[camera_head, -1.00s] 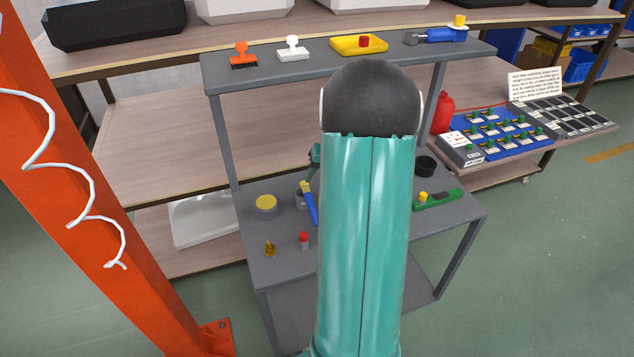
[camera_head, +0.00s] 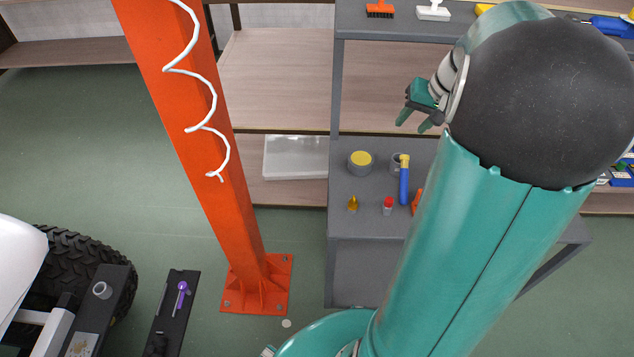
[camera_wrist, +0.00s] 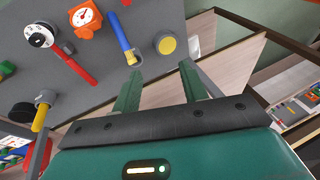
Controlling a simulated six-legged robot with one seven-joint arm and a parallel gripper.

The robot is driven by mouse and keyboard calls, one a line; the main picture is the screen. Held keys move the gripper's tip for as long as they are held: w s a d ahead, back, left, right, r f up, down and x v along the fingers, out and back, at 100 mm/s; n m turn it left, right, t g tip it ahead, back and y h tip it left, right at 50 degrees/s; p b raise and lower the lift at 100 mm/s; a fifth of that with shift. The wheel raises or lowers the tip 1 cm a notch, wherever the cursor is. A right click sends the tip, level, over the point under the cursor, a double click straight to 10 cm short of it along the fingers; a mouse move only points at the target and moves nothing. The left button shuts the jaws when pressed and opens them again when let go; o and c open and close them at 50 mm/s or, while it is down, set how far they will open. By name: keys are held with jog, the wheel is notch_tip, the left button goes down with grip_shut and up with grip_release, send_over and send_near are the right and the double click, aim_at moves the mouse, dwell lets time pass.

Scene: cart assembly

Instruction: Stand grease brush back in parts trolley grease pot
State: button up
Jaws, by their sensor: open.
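My gripper (camera_head: 415,122) is open and empty above the back of the parts trolley (camera_head: 350,270); its fingers also show in the wrist view (camera_wrist: 160,72). A small grey open cup (camera_head: 397,160), possibly the grease pot, stands on the trolley's lower shelf. A blue-handled tool with a yellow end (camera_head: 404,183) is beside or leaning on it; I cannot tell which. A slim purple-handled tool (camera_head: 182,290) lies on a dark tray at lower left. I cannot tell which tool is the grease brush. The gripper touches neither tool.
A yellow-lidded tin (camera_head: 360,164), a small amber piece (camera_head: 353,203) and a red-capped bottle (camera_head: 387,205) stand near the cup. An orange post (camera_head: 220,180) rises left of the trolley. A black wheel (camera_head: 95,255) is at lower left. Green floor lies open at far left.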

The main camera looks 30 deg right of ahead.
jog(key=a+r+n, duration=0.2)
jog(key=a+r, duration=0.2)
jog(key=a, duration=0.7)
jog(key=s+a+n, duration=0.1)
jog(key=s+a, duration=0.3)
jog(key=a, duration=0.3)
jog(key=s+a+r+n+t+h, duration=0.1)
jog(key=s+a+n, duration=0.1)
jog(key=s+a, duration=0.2)
jog(key=s+a+n, duration=0.1)
jog(key=s+a, duration=0.2)
jog(key=a, duration=0.7)
jog(key=shift+s+r+n, duration=0.3)
jog(key=shift+s+n, duration=0.1)
jog(key=shift+o, duration=0.7)
